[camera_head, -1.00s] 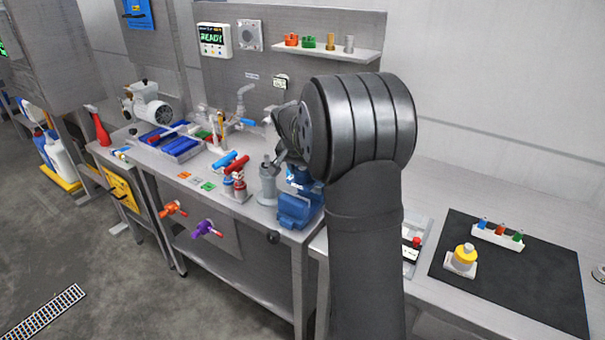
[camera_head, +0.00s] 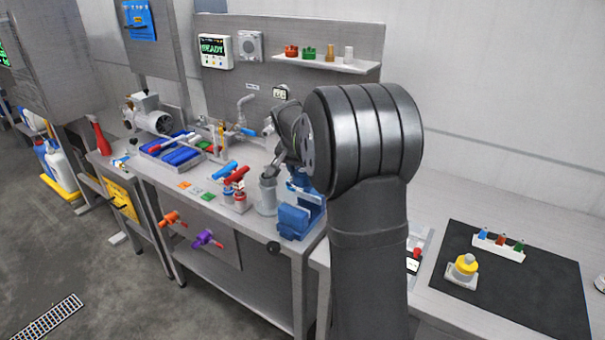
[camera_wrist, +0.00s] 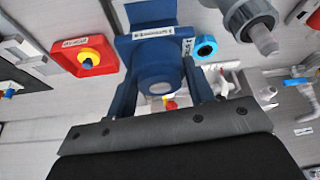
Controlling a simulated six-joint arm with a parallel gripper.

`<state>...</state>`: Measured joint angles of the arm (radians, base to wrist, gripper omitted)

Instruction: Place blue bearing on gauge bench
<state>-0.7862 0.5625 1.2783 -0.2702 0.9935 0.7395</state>
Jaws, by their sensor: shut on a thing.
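My gripper (camera_wrist: 162,98) is shut on a rounded blue piece with a pale round end (camera_wrist: 160,72), which I take to be the blue bearing. A blue vise-like body with a white label (camera_wrist: 150,43) shows directly behind it, so the edge between the two is hard to tell. In the head view my gripper is mostly hidden behind my dark arm, above the blue vise (camera_head: 298,219) on the steel bench. The held piece is not clear there. I cannot tell which surface is the gauge bench.
A grey cylinder (camera_head: 267,194) stands left of the vise, with red-topped bottles (camera_head: 238,190) beyond. At right, a dark mat (camera_head: 540,295) holds a yellow-topped part (camera_head: 463,270) and has free room.

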